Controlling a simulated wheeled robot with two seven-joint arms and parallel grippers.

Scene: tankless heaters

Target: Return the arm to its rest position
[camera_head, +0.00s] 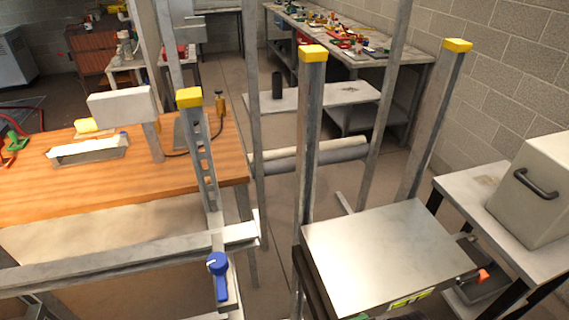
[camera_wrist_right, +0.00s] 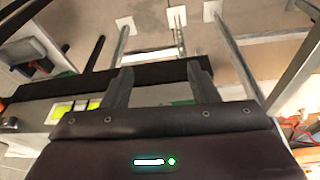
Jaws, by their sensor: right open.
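My right gripper (camera_wrist_right: 161,82) shows in the right wrist view, with its two dark fingers spread wide apart and nothing between them. Beyond the fingers, a dark bar crosses the view beside a grey surface with a yellow-green label (camera_wrist_right: 76,110). In the head view, a grey metal box (camera_head: 380,250) with a similar yellow-green label stands at the lower right among metal posts. I cannot make out either gripper in the head view. My left gripper is in neither view.
Upright metal posts with yellow caps (camera_head: 313,53) stand around the box. A wooden workbench (camera_head: 200,170) is at left, with a blue-handled part (camera_head: 218,263) before it. A beige case (camera_head: 535,190) stands at right. Some floor (camera_head: 275,215) is clear between posts.

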